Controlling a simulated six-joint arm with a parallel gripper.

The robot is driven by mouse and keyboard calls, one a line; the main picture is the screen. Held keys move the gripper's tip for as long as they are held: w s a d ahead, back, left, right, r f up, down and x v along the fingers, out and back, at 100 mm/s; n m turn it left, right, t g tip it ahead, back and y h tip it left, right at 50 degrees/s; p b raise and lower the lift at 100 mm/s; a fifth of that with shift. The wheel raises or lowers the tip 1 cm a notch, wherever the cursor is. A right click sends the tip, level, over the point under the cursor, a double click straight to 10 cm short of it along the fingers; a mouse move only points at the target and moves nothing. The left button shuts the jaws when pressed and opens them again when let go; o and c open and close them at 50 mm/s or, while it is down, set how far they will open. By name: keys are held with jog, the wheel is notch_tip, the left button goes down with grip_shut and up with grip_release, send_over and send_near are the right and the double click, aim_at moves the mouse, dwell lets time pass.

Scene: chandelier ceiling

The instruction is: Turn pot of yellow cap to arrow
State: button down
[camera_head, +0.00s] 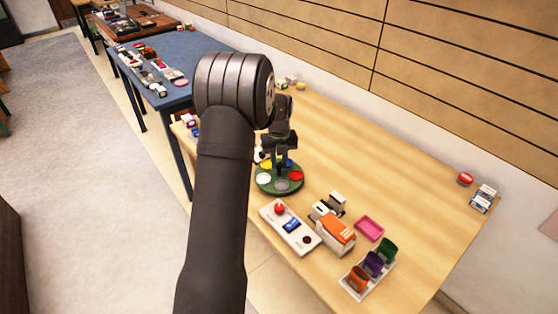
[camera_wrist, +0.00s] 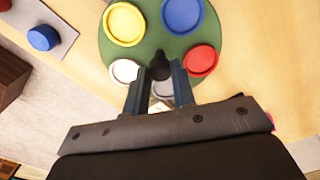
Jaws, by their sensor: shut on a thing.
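A green round turntable (camera_head: 279,191) stands on the wooden table under my gripper (camera_head: 278,163). It also shows in the wrist view (camera_wrist: 152,44). It carries a yellow-capped pot (camera_wrist: 125,23), a blue one (camera_wrist: 183,14), a red one (camera_wrist: 201,61), a white one (camera_wrist: 125,71) and a grey one partly hidden by my fingers. In the wrist view my gripper (camera_wrist: 160,76) is shut on the black knob (camera_wrist: 159,67) at the turntable's centre. The yellow pot is at upper left of the knob there. I cannot make out an arrow.
A white panel (camera_head: 303,238) with red and blue parts stands in front of the turntable. An orange-topped box (camera_head: 337,232), a pink tray (camera_head: 369,228) and a holder with coloured cups (camera_head: 374,265) are to its right. The table's right side is mostly clear.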

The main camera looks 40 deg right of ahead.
aim_at(279, 164)
jog(key=shift+m, duration=0.6)
jog(key=c, duration=1.2)
grip_release()
notch_tip(279, 164, up, 17)
jog(key=shift+r, duration=0.2)
notch_tip(279, 164, down, 18)
jog(key=shift+r, duration=0.25)
